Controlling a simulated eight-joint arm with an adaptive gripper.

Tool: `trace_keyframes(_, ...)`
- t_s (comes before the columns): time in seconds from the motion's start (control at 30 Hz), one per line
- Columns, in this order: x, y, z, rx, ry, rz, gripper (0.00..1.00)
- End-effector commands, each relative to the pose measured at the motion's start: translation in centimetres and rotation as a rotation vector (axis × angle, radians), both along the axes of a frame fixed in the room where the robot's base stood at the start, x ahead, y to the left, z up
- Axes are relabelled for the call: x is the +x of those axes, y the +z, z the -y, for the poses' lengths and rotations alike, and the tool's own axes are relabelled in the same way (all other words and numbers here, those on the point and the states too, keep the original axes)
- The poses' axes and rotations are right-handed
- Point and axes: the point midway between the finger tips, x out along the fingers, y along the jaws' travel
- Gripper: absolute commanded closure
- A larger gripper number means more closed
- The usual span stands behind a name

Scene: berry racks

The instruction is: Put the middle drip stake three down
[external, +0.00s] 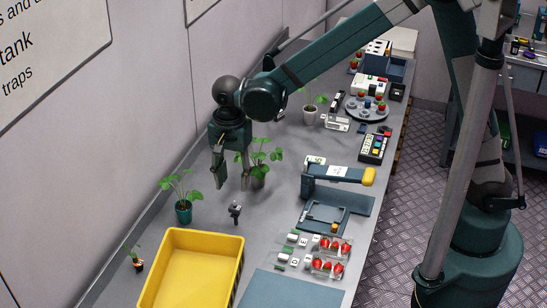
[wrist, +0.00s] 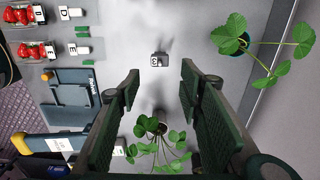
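A small dark piece (external: 235,211) stands upright on the grey bench below my gripper. In the wrist view it shows as a small dark block (wrist: 159,59) with a white tag that seems to read 3. I take it for drip stake three, though its shape is too small to be sure. My gripper (external: 232,180) points down above the bench, with its fingers spread wide and nothing between them. In the wrist view the two fingertips (wrist: 159,85) stand on either side, and the tagged block lies beyond them, apart from both.
A leafy plant (external: 258,160) stands close behind my gripper. Another plant in a teal pot (external: 183,212) stands near the wall. A yellow crate (external: 240,247) is in front. Strawberry punnets (external: 327,265) and a blue-grey press (external: 336,175) stand to the right.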

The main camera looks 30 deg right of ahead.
Motion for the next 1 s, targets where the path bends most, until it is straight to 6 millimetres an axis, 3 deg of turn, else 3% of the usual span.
trace_keyframes(0.47,0.0,0.0,0.1,0.001,0.0,0.001,0.63)
trace_keyframes(0.63,0.5,0.6,0.9,0.007,0.009,0.006,0.63)
trace_keyframes(0.77,1.3,1.8,2.7,0.018,0.028,0.016,0.63)
trace_keyframes(1.0,3.3,5.2,7.9,0.049,0.091,0.058,0.63)
